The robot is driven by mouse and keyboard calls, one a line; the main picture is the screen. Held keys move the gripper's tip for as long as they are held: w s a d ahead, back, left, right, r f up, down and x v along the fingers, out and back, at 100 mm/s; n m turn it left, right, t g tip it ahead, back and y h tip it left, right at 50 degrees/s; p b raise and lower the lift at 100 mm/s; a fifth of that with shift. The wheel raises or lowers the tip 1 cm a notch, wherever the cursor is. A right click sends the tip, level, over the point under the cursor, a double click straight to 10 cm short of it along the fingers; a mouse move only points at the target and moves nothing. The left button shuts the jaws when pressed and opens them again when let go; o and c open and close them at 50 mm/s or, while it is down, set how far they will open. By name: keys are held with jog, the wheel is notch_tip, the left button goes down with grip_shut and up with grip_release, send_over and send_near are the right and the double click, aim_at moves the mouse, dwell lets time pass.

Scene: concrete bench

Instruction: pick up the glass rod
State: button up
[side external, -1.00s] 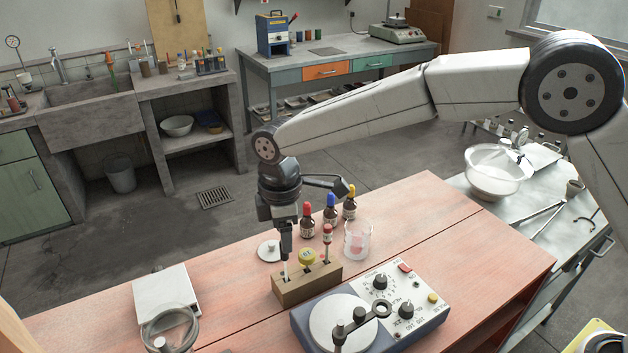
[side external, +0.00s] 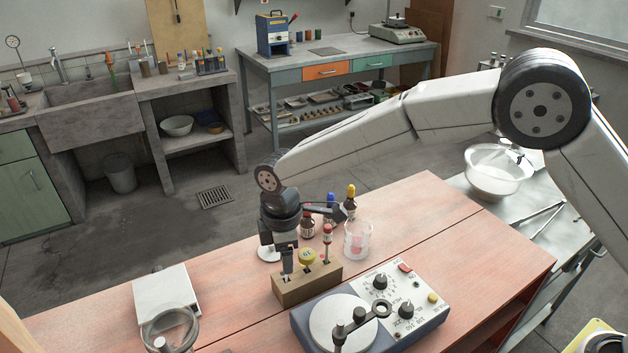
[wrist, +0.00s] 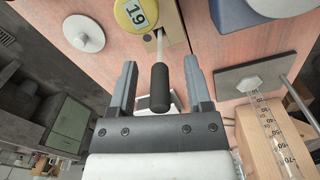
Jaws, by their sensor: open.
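The glass rod (wrist: 160,48), pale with a black sleeve on its upper end, stands in a slot at the left end of the wooden block (side external: 308,288). In the wrist view its black end lies between the two fingers of my gripper (wrist: 160,64), with a gap on each side. The fingers are open and hold nothing. In the side view my gripper (side external: 287,266) is low over the left end of the block, and its fingers largely hide the rod.
A stirrer unit (side external: 372,308) is in front. The bench at left is partly clear.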

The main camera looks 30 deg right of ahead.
grip_shut()
jog(key=shift+r, duration=0.1)
jog(key=shift+r, duration=5.05)
jog(key=shift+r, duration=2.6)
